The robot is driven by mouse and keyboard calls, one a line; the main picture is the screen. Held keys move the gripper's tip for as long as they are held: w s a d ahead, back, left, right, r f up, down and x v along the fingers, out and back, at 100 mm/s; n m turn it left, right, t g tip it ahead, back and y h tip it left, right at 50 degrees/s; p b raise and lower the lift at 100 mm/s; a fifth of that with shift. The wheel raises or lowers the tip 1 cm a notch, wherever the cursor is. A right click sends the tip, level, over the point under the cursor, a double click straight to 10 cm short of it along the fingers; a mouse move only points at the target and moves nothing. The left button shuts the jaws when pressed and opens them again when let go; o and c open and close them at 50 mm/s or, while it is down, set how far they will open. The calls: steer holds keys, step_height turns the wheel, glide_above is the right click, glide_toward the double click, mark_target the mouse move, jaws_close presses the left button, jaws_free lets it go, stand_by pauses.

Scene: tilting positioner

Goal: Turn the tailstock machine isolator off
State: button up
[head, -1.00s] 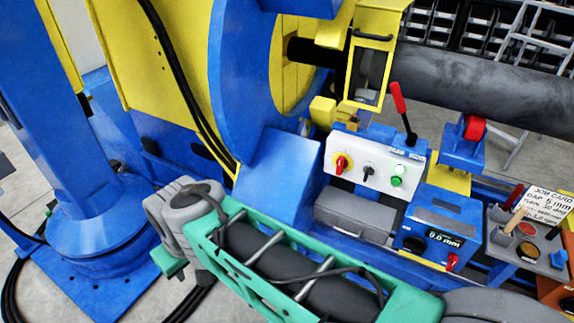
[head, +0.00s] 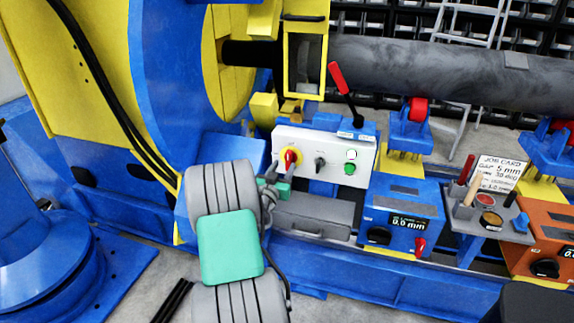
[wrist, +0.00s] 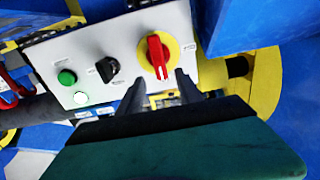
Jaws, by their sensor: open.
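The isolator is a red rotary handle on a round yellow plate (head: 290,155), at the left end of a white control panel (head: 328,166). In the wrist view the red handle (wrist: 157,56) stands roughly upright on its yellow plate. My gripper (head: 279,173) is at the panel's lower left, just in front of the isolator, and hides a little of it in the head view. In the wrist view my gripper (wrist: 160,84) is open and empty, its two dark fingers pointing at the panel, one to each side below the handle. I cannot tell whether they touch anything.
A black selector (head: 320,163) and a green button (head: 350,168) sit right of the isolator. A red-handled lever (head: 338,78) rises behind the panel. A grey box (head: 313,213) lies below it, and a blue unit with a display (head: 398,218) stands to the right.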

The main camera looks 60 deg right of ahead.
mark_target(288, 158)
steer(key=d, duration=0.3)
steer(key=w+d, duration=0.1)
steer(key=d, duration=0.1)
steer(key=shift+d+p, duration=0.3)
steer(key=shift+d, duration=0.05)
jaws_close()
steer(key=shift+a+f, duration=0.1)
steer(key=shift+a, duration=0.1)
